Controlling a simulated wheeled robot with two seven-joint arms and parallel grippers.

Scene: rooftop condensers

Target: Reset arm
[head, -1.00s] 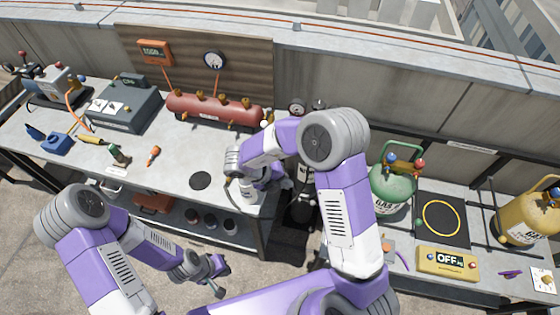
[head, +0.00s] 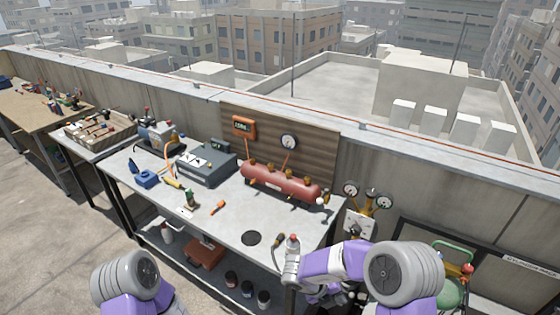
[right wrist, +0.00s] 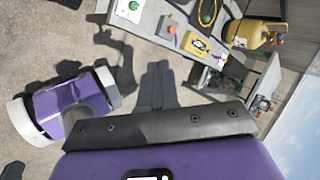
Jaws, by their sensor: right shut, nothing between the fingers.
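My right arm comes in at the lower right of the head view. My right gripper (head: 318,293) is low by the right end of the workbench (head: 222,222), partly hidden by my own arm. It is shut and holds nothing. In the right wrist view a dark bar and purple housing of mine fill the bottom. Only a grey and purple joint of my left arm shows at the lower left of the head view. My left gripper is out of view.
A red-topped pale bottle (head: 291,262) stands at the bench's right end, close to my right arm. A red tank (head: 280,183) and dark case (head: 207,164) stand behind. A green cylinder (head: 452,293) is at right. A yellow cylinder (right wrist: 255,33) shows in the wrist view.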

